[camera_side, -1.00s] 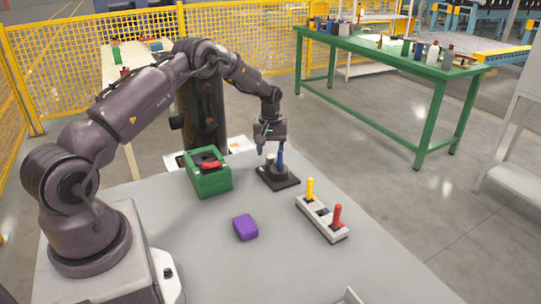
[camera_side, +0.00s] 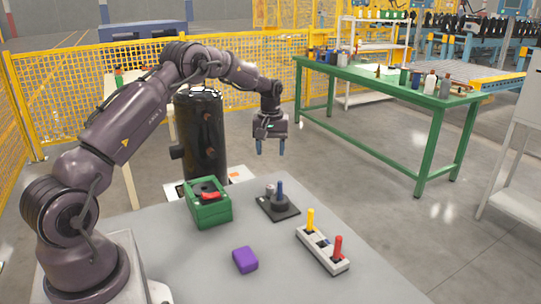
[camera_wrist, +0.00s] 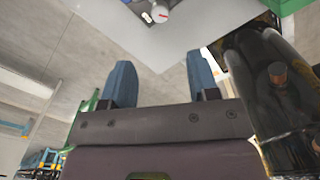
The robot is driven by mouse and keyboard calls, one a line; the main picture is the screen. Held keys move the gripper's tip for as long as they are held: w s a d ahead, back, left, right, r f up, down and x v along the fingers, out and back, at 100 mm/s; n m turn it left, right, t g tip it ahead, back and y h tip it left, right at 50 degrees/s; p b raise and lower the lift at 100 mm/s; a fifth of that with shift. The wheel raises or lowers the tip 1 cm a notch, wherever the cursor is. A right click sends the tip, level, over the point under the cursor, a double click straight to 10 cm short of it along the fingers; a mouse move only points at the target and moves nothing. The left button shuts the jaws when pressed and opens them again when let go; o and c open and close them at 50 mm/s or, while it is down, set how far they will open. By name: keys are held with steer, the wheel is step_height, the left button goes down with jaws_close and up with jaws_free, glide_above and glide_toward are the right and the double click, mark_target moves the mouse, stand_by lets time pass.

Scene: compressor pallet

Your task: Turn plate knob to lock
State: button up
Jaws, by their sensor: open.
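A black square plate (camera_side: 291,213) lies on the grey table. My gripper (camera_side: 270,149) is in the air above and behind the plate, fingers pointing down, apart and empty. It touches nothing. In the wrist view, the blue fingers of my gripper (camera_wrist: 160,68) are spread, and a plate with a round grey part and a red mark (camera_wrist: 158,12) is cut off at the top edge. I cannot tell the knob's locked state.
A green box (camera_side: 208,214) with a red handle stands left of the plate. A white block (camera_side: 322,252) with yellow and red levers is at front right, and a purple block (camera_side: 245,260) in front. A black tank (camera_side: 203,135) stands behind the table.

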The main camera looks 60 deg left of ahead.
mark_target(270, 187)
step_height(270, 187, down, 13)
steer(key=n, duration=0.4)
stand_by(0.4)
steer(key=c, duration=0.9)
steer(key=shift+c, duration=0.2)
